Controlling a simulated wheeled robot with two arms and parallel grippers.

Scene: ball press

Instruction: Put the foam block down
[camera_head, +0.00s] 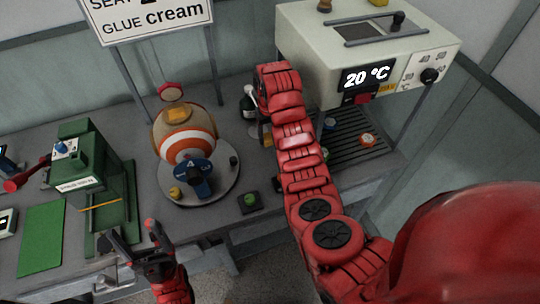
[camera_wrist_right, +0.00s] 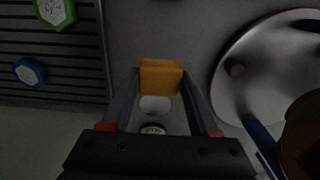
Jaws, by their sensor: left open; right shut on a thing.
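The orange foam block (camera_wrist_right: 160,77) sits between the fingertips of my right gripper (camera_wrist_right: 160,88) in the right wrist view, above or on the grey bench; the gap below it cannot be judged. In the head view the red right arm hides most of that gripper, and only a small orange patch, likely the foam block (camera_head: 267,140), shows beside the arm. My left gripper (camera_head: 134,234) is open and empty at the front edge of the bench, in front of the green press.
A round turntable (camera_head: 224,187) carries an orange-and-white ball (camera_head: 185,138). A slatted rack (camera_head: 352,150) with several coloured caps lies under the 20 °C machine (camera_head: 400,55). A dark bottle (camera_head: 248,105) stands behind the arm. The green press (camera_head: 85,160) is at left.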

